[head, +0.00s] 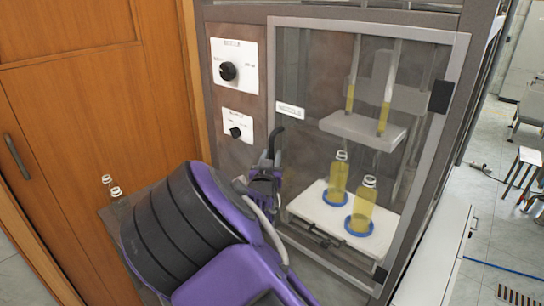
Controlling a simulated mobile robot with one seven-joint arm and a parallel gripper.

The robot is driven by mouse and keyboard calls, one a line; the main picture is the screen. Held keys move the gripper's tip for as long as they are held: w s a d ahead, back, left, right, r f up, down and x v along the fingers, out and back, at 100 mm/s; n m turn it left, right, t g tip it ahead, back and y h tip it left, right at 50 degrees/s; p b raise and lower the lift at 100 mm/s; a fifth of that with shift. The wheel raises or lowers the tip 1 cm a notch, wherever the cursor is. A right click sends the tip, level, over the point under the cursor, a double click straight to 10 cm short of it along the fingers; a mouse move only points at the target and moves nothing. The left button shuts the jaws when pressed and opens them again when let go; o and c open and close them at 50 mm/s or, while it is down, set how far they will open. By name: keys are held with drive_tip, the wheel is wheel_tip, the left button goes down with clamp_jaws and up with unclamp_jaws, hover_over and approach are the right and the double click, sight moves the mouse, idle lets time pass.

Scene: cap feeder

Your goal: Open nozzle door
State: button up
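The nozzle door (330,22) is a clear panel in a grey metal frame on the front of the machine. It looks closed, with dark hinge-like blocks on its right side. Through it I see two bottles of yellow liquid (362,208) on blue rings, below a nozzle block (362,130). My gripper (268,168) is at the left edge of the door, in front of its lower left part. A dark curved piece there may be the door handle; I cannot tell it apart from the fingers. My purple and black arm hides the lower left of the door.
Two control plates with black knobs (228,71) (235,132) are left of the door. A wooden cabinet (80,90) closes the left side. Floor at right is partly open, with stools (526,160).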

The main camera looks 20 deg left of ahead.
drive_tip(key=shift+w, duration=0.1)
clamp_jaws()
idle(1.4)
